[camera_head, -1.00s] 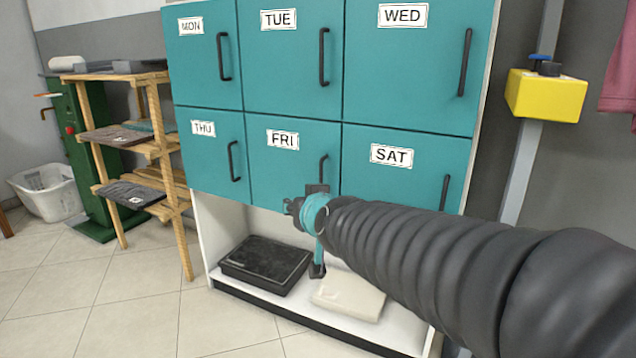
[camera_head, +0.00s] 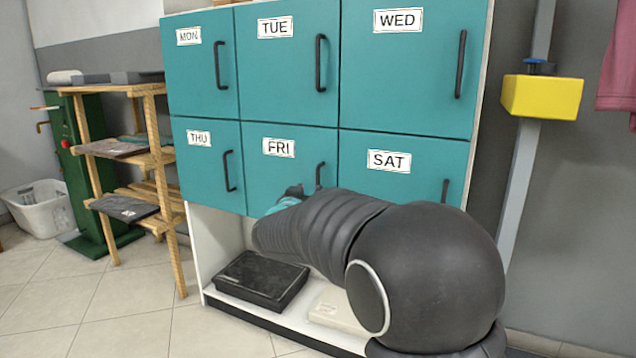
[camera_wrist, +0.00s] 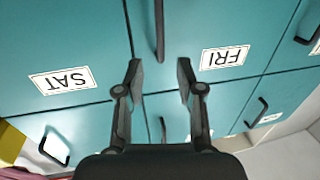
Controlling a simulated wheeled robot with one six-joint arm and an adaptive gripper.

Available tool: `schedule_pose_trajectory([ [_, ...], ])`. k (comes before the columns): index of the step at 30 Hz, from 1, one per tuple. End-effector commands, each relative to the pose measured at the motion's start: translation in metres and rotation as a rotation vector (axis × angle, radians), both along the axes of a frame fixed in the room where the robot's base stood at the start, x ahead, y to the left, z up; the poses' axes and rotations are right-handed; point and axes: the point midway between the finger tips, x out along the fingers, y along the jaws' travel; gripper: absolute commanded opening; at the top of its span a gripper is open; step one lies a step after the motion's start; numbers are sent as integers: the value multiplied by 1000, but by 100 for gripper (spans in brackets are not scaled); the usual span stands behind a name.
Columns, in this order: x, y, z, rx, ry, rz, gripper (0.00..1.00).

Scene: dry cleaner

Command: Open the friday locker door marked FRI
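The FRI door (camera_head: 262,178) is teal and looks shut in the lower middle of the locker. Its black bar handle (camera_head: 319,175) is on the right side, and its lower part is hidden behind my arm. In the wrist view, which is upside down, the FRI label (camera_wrist: 224,57) is right of the handle (camera_wrist: 159,28). My gripper (camera_wrist: 160,75) is open and empty, its two fingers spread to either side of the handle's line. The handle appears ahead of the fingertips, with no contact visible. In the head view my arm mostly hides the gripper.
The SAT door (camera_head: 390,186) and THU door (camera_head: 208,170) flank it, both shut with handles. Below is an open shelf with a black case (camera_head: 262,280) and a pale folded item (camera_head: 335,313). A wooden rack (camera_head: 150,180) stands left; a yellow box (camera_head: 542,97) is right.

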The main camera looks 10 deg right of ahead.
Motion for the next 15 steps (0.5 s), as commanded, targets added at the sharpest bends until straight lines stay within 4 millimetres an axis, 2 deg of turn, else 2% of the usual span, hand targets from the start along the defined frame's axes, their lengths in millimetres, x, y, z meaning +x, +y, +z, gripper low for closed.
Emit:
schedule_pose_trajectory([
  [9,54,-25,-1,-1,0,0,37],
  [15,77,-35,0,0,-1,1,37],
])
